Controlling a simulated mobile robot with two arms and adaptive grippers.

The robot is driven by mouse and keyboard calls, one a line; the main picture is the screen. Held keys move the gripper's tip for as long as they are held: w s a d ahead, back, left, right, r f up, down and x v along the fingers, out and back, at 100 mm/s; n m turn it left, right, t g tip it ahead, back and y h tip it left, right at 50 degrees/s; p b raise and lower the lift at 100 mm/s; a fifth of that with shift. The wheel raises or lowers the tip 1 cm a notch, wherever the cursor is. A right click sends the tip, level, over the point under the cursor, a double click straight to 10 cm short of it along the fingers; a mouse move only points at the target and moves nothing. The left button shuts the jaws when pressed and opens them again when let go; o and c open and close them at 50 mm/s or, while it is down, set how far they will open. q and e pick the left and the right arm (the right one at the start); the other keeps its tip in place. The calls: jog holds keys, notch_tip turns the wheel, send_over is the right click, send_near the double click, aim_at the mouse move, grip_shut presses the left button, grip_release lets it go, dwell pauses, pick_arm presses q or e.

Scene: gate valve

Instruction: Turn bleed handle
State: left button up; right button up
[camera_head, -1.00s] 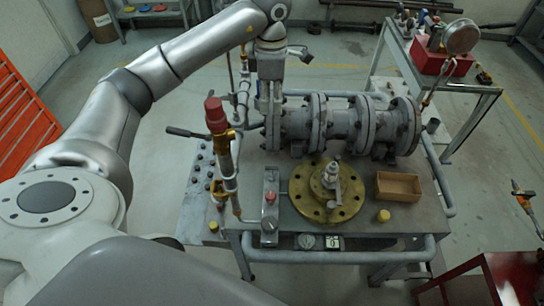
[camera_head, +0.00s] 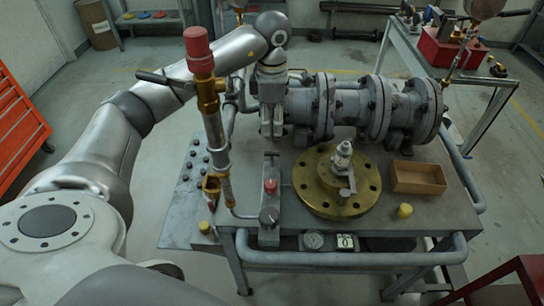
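My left gripper (camera_head: 272,122) points down beside the left end of the large grey flanged pipe (camera_head: 350,103). Its fingers look close together, with no held object visible; whether they are open or shut is unclear. A dark lever handle (camera_head: 152,77) sticks out to the left behind the red-capped brass pipe (camera_head: 207,90), apart from the gripper. A brass valve with a small red-orange handle (camera_head: 211,186) sits lower on that standing pipe. A small grey lever (camera_head: 346,191) is on the fitting in the brass flange (camera_head: 312,185). Which one is the bleed handle is not marked. My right gripper is out of view.
A second bench with a red toolbox (camera_head: 440,50) stands at the back right.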

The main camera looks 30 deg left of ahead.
aim_at(272, 152)
pick_arm(q)
notch_tip(272, 152, down, 10)
jog(key=shift+f+p, duration=0.2)
jog(key=shift+p, duration=0.7)
grip_shut()
